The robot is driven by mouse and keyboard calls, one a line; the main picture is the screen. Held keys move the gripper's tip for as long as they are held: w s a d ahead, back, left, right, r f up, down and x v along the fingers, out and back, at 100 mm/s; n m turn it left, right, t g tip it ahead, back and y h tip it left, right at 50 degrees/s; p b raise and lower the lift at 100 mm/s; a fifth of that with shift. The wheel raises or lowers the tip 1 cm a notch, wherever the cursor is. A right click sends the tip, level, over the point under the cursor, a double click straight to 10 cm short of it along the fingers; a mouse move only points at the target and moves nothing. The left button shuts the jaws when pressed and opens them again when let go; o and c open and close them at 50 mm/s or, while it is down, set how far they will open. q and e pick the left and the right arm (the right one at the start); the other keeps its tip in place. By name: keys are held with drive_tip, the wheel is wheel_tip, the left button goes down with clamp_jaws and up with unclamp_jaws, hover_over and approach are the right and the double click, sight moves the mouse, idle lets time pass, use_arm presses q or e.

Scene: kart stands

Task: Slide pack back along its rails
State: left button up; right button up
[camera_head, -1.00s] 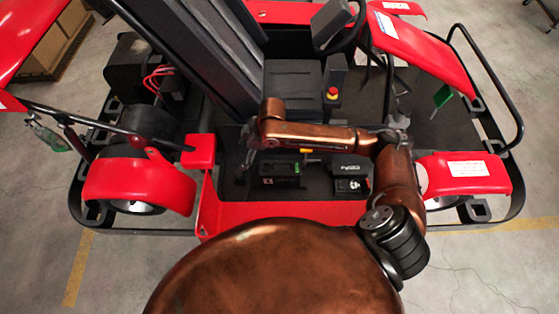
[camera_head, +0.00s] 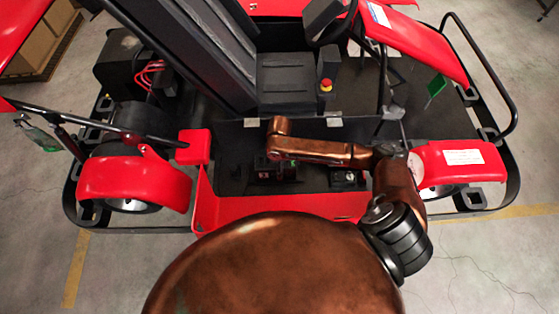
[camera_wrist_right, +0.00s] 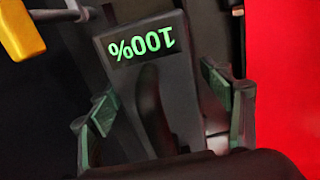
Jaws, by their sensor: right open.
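The black pack (camera_wrist_right: 120,45) shows in the right wrist view, with a green 100% display upside down and a dark handle (camera_wrist_right: 155,112) below it. My right gripper (camera_wrist_right: 162,97) is open, with one finger on each side of the handle; I cannot tell whether either finger touches it. In the head view, the pack (camera_head: 264,173) lies low in the kart's floor bay, partly covered by my right arm, and its green display is a small spot. The right fingers are not clear there. The rails cannot be made out. My left gripper is not in view.
A yellow lever end (camera_wrist_right: 20,28) is at the top left of the wrist view. The red kart side panel (camera_head: 288,205) borders the bay on the near side. A black box (camera_head: 348,180) sits right of the pack. The seat (camera_head: 287,78) stands behind.

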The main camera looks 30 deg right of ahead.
sight(290, 167)
drive_tip(key=shift+f, duration=0.65)
drive_tip(key=shift+c, duration=0.5)
clamp_jaws()
drive_tip(key=shift+d, duration=0.1)
drive_tip(key=shift+s+d+p, duration=0.3)
drive_tip(key=shift+d+p, duration=0.2)
drive_tip(key=shift+d, duration=0.15)
drive_tip(key=shift+s+d+p, duration=0.35)
drive_tip(key=shift+d+p, duration=0.1)
drive_tip(key=shift+d, duration=0.2)
drive_tip(key=shift+s+d+p, duration=0.3)
drive_tip(key=shift+d+p, duration=0.2)
drive_tip(key=shift+d, duration=0.15)
drive_tip(key=shift+o, duration=0.5)
unclamp_jaws()
